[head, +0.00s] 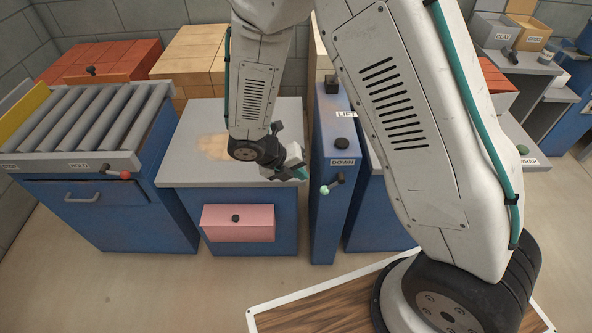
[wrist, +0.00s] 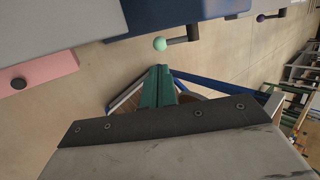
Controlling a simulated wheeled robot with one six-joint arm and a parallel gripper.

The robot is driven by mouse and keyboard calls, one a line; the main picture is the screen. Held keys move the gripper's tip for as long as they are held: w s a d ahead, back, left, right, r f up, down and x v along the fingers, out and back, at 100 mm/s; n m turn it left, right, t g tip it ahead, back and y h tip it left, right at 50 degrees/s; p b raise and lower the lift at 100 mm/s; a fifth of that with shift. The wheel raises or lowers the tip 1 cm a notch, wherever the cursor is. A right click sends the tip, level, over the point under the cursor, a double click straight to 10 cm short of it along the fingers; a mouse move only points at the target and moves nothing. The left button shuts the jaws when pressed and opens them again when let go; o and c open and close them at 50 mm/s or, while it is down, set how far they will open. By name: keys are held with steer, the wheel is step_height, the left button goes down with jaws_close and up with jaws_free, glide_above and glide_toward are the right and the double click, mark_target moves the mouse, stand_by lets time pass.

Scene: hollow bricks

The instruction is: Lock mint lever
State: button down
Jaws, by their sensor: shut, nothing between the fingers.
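The mint lever (head: 325,189) is a black bar with a mint ball knob, on the front of the narrow blue column under the DOWN label. In the wrist view its knob (wrist: 160,44) and dark bar stick out from the blue front. My gripper (head: 300,173) is a little left of the lever in the head view, over the right front edge of the grey table. In the wrist view my shut green fingers (wrist: 160,80) are empty, and the knob shows just beyond their tips.
The narrow blue column (head: 325,228) has black buttons on top. A pink drawer (head: 237,222) is in the blue cabinet to its left. A red-knobbed lever (head: 125,175) is on the roller table. A purple-knobbed lever (wrist: 262,17) shows in the wrist view.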

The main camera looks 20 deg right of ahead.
mark_target(322, 189)
steer(key=x, duration=0.9)
steer(key=shift+d+f, duration=0.15)
steer(key=shift+f, duration=0.1)
